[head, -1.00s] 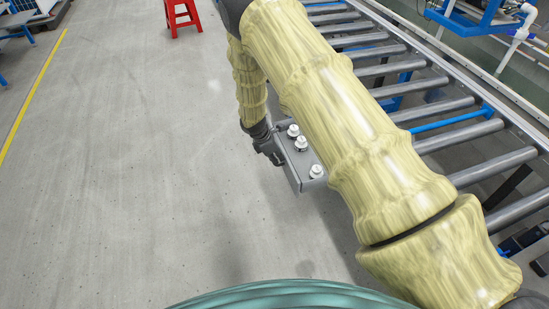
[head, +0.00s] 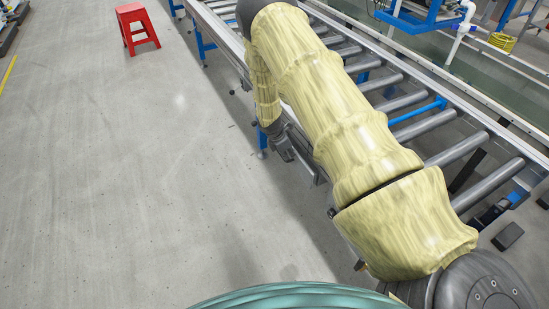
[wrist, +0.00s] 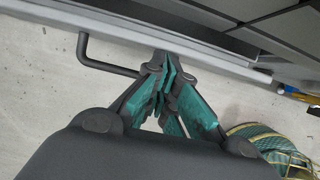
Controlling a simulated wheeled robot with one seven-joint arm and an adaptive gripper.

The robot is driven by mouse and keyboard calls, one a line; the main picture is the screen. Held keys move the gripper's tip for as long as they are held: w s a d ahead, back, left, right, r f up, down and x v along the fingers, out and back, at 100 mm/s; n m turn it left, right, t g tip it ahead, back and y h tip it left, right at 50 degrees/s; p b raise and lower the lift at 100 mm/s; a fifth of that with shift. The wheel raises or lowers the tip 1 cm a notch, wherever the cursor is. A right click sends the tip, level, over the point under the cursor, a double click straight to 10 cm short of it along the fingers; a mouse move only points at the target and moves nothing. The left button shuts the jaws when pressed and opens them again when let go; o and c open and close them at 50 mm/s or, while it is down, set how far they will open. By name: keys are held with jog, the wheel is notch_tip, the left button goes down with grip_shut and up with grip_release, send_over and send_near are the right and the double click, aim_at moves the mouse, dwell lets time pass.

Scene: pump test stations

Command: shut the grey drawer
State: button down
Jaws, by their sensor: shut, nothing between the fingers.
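The grey drawer (head: 319,175) sits at the side of the roller conveyor, mostly hidden behind my arm in the head view. Its front edge (wrist: 210,58) crosses the top of the wrist view, with a dark bar handle (wrist: 84,47) on the left. The inside of the drawer and its white-topped parts are not visible now. My gripper (head: 287,153) is shut and empty at the drawer front. In the wrist view its fingertips (wrist: 163,62) are at the front, right of the handle; whether they touch cannot be told.
The roller conveyor (head: 405,101) runs along the right, with blue supports. A red stool (head: 137,28) stands at the upper left. The grey floor (head: 130,180) left of the conveyor is clear. Dark blocks (head: 507,236) lie at the far right.

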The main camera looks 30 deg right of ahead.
aim_at(294, 159)
jog(key=shift+d, duration=1.4)
jog(key=shift+d+r, duration=0.1)
jog(key=shift+d, duration=0.05)
jog(key=a+p, duration=0.1)
jog(key=a, duration=0.3)
jog(key=shift+a, duration=0.2)
jog(key=v, duration=1)
jog(key=shift+a, duration=0.2)
